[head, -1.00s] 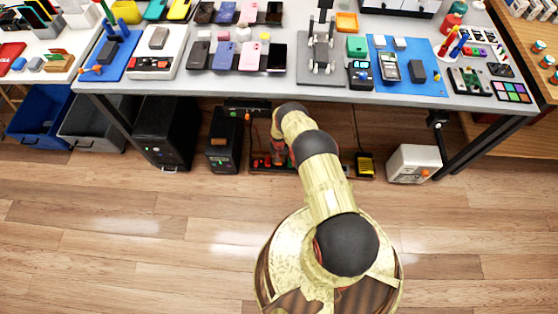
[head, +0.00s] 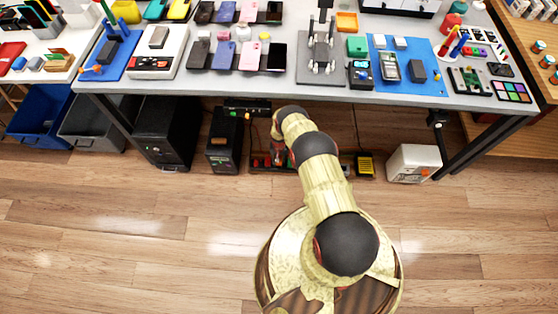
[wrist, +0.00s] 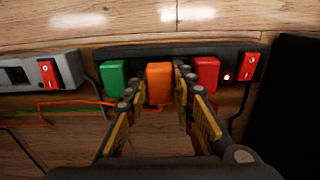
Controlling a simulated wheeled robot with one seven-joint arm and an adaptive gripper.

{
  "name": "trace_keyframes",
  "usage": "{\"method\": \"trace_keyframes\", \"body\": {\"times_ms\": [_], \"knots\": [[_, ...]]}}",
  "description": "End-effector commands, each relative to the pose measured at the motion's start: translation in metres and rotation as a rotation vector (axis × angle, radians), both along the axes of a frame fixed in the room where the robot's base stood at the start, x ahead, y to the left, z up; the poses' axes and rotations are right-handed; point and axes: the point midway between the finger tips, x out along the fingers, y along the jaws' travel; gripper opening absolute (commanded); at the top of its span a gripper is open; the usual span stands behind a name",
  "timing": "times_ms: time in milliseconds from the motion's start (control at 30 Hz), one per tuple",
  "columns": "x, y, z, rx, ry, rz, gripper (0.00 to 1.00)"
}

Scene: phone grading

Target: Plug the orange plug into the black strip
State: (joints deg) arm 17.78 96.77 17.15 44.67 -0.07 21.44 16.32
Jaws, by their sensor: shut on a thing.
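The black strip (wrist: 215,49) runs across the wrist view, with a red switch (wrist: 250,67) and a small lit light at its right end. The orange plug (wrist: 159,83) is at the strip between a green plug (wrist: 113,76) and a red plug (wrist: 206,73). My gripper (wrist: 161,93) is shut on the orange plug, one finger on each side. I cannot tell how deep the plug sits in its socket. In the head view my arm hides most of the strip and the plug.
A grey strip (wrist: 14,76) with a red switch lies to the left. Thin orange and green cables (wrist: 70,104) run on the floor there. In the head view, a black box (head: 224,140), a yellow-topped device (head: 365,164) and a white box (head: 413,163) stand under the table (head: 250,88).

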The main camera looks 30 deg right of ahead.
Motion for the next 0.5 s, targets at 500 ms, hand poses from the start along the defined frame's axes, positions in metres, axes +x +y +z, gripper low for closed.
{"method": "trace_keyframes", "body": {"times_ms": [500], "knots": [[0.0003,-0.0001,-0.0068,0.0,0.0,0.0,0.0]]}}
